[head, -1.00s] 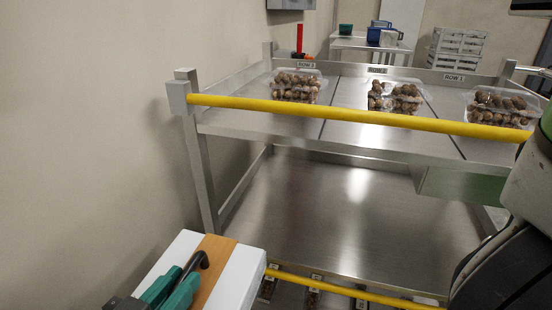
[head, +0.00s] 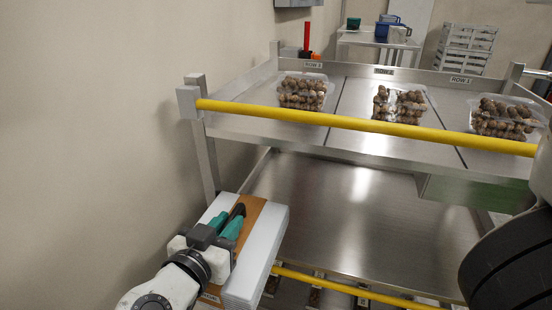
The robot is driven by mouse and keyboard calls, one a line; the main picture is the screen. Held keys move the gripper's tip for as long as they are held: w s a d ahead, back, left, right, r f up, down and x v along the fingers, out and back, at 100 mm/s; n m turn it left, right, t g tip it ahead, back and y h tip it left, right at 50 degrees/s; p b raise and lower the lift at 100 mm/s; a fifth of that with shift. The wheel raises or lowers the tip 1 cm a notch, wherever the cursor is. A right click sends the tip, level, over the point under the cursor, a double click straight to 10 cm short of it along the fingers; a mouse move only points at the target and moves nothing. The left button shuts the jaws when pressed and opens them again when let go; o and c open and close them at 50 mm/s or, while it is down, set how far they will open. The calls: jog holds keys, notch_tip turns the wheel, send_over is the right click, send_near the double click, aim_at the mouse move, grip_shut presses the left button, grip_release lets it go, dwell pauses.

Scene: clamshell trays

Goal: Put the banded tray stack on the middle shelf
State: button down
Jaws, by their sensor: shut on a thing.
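The banded tray stack (head: 264,243) is a white block of trays with an orange-brown band around it, at the lower centre-left. My gripper (head: 234,220), with teal fingers, is shut on the band at the top of the stack. The stack looks roughly level and overlaps the front left corner of the middle shelf in the picture; I cannot tell if any of it is over the shelf. The middle shelf (head: 350,215) is a bare steel surface below the top shelf. My gripper hides part of the stack's top.
A yellow bar (head: 360,126) runs along the top shelf's front. Clear clamshells of brown round items (head: 303,92) stand on that shelf in rows. A lower yellow bar (head: 345,287) crosses below the middle shelf. A steel post (head: 206,155) stands at the left.

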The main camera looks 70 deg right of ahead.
jog(key=r+p+x, duration=0.2)
jog(key=x, duration=2.7)
jog(key=shift+d, duration=0.25)
jog(key=shift+f, duration=0.1)
jog(key=c, duration=1)
grip_release()
jog(key=shift+s, duration=0.1)
